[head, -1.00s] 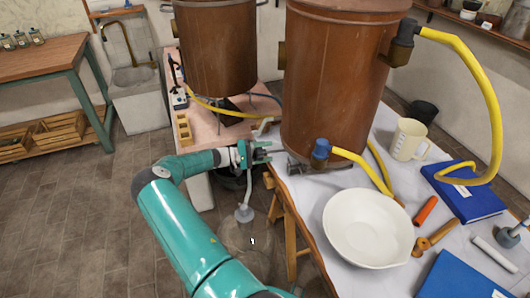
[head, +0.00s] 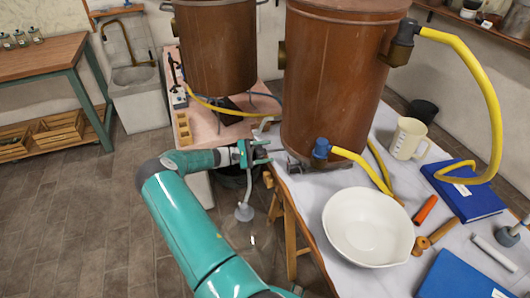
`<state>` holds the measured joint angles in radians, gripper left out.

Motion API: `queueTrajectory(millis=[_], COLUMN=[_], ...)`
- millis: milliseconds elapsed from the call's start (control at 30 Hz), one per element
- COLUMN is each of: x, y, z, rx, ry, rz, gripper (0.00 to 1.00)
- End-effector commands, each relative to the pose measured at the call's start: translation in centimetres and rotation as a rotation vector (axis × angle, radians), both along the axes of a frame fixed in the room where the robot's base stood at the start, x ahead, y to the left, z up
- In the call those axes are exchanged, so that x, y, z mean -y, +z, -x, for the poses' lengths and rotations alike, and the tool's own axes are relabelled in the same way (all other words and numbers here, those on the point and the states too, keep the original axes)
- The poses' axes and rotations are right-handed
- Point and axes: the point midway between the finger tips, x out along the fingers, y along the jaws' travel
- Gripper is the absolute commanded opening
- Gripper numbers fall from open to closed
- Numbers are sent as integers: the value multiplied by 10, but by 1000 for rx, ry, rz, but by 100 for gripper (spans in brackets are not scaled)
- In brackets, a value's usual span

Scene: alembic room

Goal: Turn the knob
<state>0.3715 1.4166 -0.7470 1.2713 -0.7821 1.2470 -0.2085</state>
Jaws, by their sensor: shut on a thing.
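A large copper vessel (head: 335,85) stands on the cloth-covered table. My gripper (head: 264,153) is at its lower left, just past the table edge, with its fingers pointing right. The fingers are shut on a small part there, which I take to be the knob; they hide most of it, so its shape and angle cannot be told. A thin pale pipe runs down below the gripper to a grey funnel-like end (head: 244,212) above a clear glass vessel (head: 248,236).
A white bowl (head: 368,226), a beige jug (head: 408,138), blue books (head: 464,190) and tools lie on the table at right. A yellow hose (head: 490,90) loops beside the vessel. A second copper vessel (head: 215,45) stands behind. The floor at left is clear.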

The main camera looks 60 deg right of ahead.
Motion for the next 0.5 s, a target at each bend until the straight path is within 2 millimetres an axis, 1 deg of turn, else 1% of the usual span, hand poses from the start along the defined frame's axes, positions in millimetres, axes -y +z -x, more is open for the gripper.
queueTrajectory(millis=[500], x=[-1], y=[0], z=[-1], rx=[-22], ry=[0], rz=[-32], gripper=[30])
